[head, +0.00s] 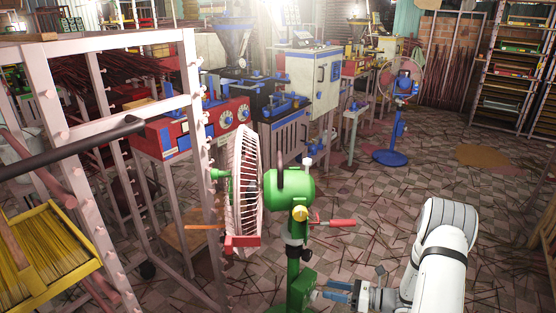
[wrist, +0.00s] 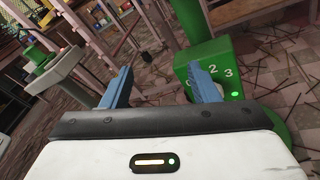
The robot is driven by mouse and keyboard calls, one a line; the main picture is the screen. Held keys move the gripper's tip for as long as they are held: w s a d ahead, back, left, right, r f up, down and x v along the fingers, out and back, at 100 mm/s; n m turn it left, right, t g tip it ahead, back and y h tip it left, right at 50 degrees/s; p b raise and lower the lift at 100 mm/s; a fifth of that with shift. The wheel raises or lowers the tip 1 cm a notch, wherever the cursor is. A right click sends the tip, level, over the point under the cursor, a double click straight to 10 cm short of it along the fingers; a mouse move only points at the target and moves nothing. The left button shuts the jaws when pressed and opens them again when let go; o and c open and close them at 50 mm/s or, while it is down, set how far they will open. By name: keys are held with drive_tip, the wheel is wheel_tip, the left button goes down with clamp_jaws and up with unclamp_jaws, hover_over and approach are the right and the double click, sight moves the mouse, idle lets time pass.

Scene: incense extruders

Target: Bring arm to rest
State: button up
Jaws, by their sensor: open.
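My white arm (head: 442,255) reaches in from the lower right of the head view. My gripper (head: 338,292) has blue fingers and sits beside the control box (head: 303,288) of a green pedestal fan (head: 289,188). In the wrist view my gripper (wrist: 160,82) is open, its two blue fingers spread wide with nothing visible between them. The right finger overlaps the green control box (wrist: 215,66), which shows numerals and a lit green light. I cannot tell whether the finger touches it.
A white-pink rack frame (head: 52,88) stands at the left, with a yellow tray (head: 45,250) of sticks. Red and blue machines (head: 172,134) stand behind the fan. A blue fan (head: 398,125) stands farther right. The stick-strewn floor (head: 380,200) between is mostly open.

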drive_tip(key=s+a+r+n+g+h+p, duration=0.25)
drive_tip(key=s+r+n, duration=0.2)
drive_tip(key=r, duration=0.45)
drive_tip(key=s+a+r+n+g+h+p, duration=0.1)
drive_tip(key=s+a+r+n+g+p, duration=0.25)
drive_tip(key=r, duration=0.65)
drive_tip(key=s+a+r+n+g+h+p, duration=0.1)
drive_tip(key=s+r+n+g+h+p, duration=0.2)
drive_tip(key=r+n, duration=0.45)
drive_tip(key=s+d+r+n+t+h+p, duration=0.1)
drive_tip(key=s+r+n+t+h+p, duration=0.1)
drive_tip(key=r, duration=0.6)
drive_tip(key=s+d+r+n+t+h+p, duration=0.1)
drive_tip(key=s+r+n+h+p, duration=0.3)
drive_tip(key=r, duration=0.5)
drive_tip(key=s+d+r+n+t+h+p, duration=0.2)
drive_tip(key=s+r+n+p, duration=0.3)
drive_tip(key=r, duration=0.3)
drive_tip(key=shift+s+r+n+t+h+p, duration=0.2)
drive_tip(key=shift+s+n+t+h+p, duration=0.15)
drive_tip(key=shift+s+h+p, duration=0.35)
